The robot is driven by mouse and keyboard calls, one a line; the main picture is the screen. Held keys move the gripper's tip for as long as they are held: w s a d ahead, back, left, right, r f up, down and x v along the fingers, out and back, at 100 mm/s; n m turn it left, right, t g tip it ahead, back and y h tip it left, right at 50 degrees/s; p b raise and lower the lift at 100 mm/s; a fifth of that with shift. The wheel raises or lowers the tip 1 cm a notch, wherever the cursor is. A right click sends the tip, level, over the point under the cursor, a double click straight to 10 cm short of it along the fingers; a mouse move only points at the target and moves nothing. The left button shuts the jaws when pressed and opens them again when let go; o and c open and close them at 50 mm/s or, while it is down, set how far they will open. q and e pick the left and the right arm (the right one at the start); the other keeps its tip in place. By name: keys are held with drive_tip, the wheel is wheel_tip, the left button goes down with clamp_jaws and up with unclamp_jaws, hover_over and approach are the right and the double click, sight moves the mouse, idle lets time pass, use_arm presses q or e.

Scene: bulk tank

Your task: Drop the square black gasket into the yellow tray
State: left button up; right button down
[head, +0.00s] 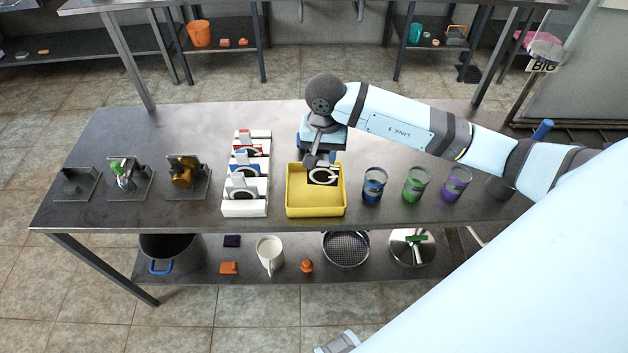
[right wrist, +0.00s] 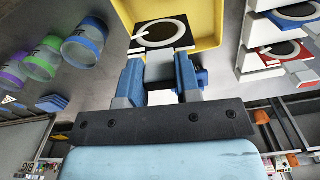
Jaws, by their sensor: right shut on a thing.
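The square black gasket (head: 323,183) carries a white ring. My right gripper (head: 319,158) is shut on its far edge and holds it over the back part of the yellow tray (head: 316,211). In the right wrist view the gasket (right wrist: 158,38) sticks out beyond the fingers (right wrist: 160,72), with the yellow tray (right wrist: 207,22) behind it. The gasket appears to be above the tray floor; the exact gap is hard to tell. The bare tray floor shows in front of it. My left gripper is not in view.
White holders with ringed plates (head: 246,185) stand close left of the tray. Blue (head: 374,186), green (head: 416,184) and purple (head: 456,184) banded jars stand to the right. Dark stands with fittings (head: 186,178) are at the far left. A lower shelf holds a pot and a mug (head: 270,254).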

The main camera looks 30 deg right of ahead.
drive_tip(key=c, duration=0.7)
unclamp_jaws()
drive_tip(key=shift+c, duration=0.2)
wheel_tip(320, 180, up, 14)
drive_tip(key=b, duration=0.1)
